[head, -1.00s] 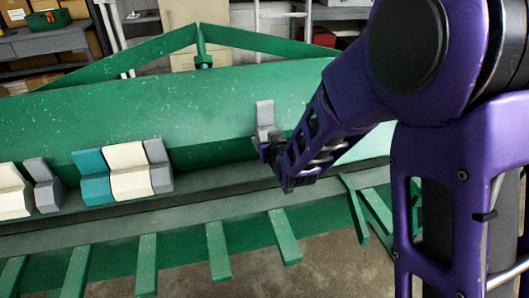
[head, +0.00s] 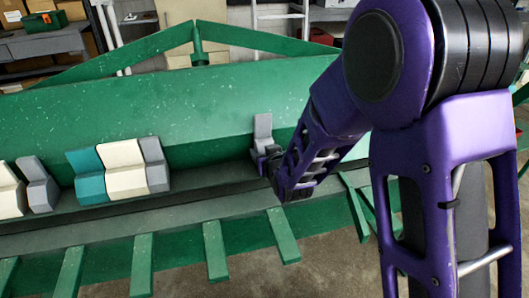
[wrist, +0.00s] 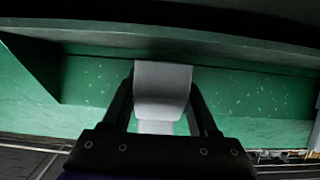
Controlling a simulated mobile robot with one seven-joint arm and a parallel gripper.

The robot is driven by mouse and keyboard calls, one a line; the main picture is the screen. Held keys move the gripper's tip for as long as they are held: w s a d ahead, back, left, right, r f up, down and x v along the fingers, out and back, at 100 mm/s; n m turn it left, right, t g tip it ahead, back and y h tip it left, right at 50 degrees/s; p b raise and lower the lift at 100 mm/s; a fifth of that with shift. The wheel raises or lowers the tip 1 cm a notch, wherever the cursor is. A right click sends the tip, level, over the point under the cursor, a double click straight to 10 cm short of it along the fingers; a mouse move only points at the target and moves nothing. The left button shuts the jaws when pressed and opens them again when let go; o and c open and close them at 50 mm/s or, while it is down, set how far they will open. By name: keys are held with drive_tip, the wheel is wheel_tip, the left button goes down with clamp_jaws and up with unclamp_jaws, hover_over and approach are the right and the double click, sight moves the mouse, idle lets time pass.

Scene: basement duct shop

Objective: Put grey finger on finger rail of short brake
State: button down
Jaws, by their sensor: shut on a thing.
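A grey finger (head: 263,127) stands upright in my gripper (head: 266,158), close to the face of the green brake (head: 160,100). In the wrist view my gripper (wrist: 163,100) is shut on the grey finger (wrist: 162,82), one jaw on each side. The finger rail (head: 205,185) runs along the brake; several fingers sit on it at the left. They include a teal finger (head: 86,177), a cream finger (head: 122,170) and another grey finger (head: 154,163) in a row. I cannot tell whether the held finger touches the rail.
Farther left are another cream finger (head: 10,188) and a grey one (head: 38,184). Green bars (head: 216,250) stick out in front of the brake. The rail between the row of fingers and my gripper is bare. A grey workbench (head: 45,42) stands behind.

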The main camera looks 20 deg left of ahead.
drive_tip(key=shift+c, duration=0.8)
unclamp_jaws()
drive_tip(key=shift+r+p, duration=0.65)
drive_tip(key=shift+p, duration=0.25)
drive_tip(key=v, duration=1.2)
drive_tip(key=shift+f, duration=0.1)
